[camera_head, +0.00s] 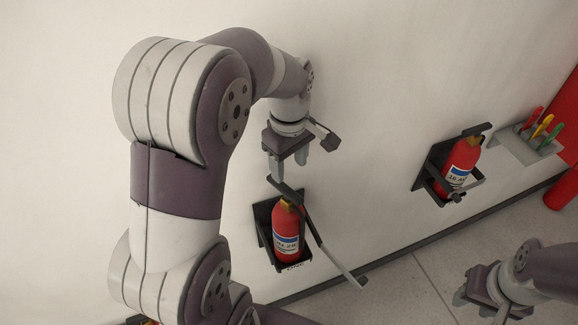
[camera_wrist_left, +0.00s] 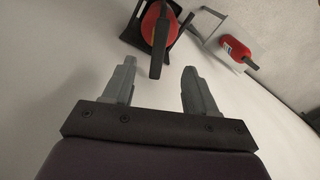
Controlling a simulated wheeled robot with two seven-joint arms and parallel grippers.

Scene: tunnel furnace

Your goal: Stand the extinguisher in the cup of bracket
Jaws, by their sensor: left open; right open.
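A red extinguisher (camera_head: 286,232) with a blue and white label stands upright in a black wall bracket (camera_head: 263,225), its base inside the cup. A bar (camera_head: 343,262) of this bracket sticks out to the lower right. My left gripper (camera_head: 288,170) is open and empty just above the extinguisher's top. In the left wrist view the extinguisher (camera_wrist_left: 158,28) and its black handle (camera_wrist_left: 156,58) show beyond and between the open fingers (camera_wrist_left: 158,78), apart from them. My right gripper (camera_head: 484,306) is open and empty at the lower right, away from both brackets.
A second extinguisher (camera_head: 459,168) stands in another black bracket (camera_head: 433,170) to the right, with a bar across it. A grey holder (camera_head: 530,147) with coloured-handled tools is further right, near a red object (camera_head: 566,185). The floor (camera_head: 405,290) between is clear.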

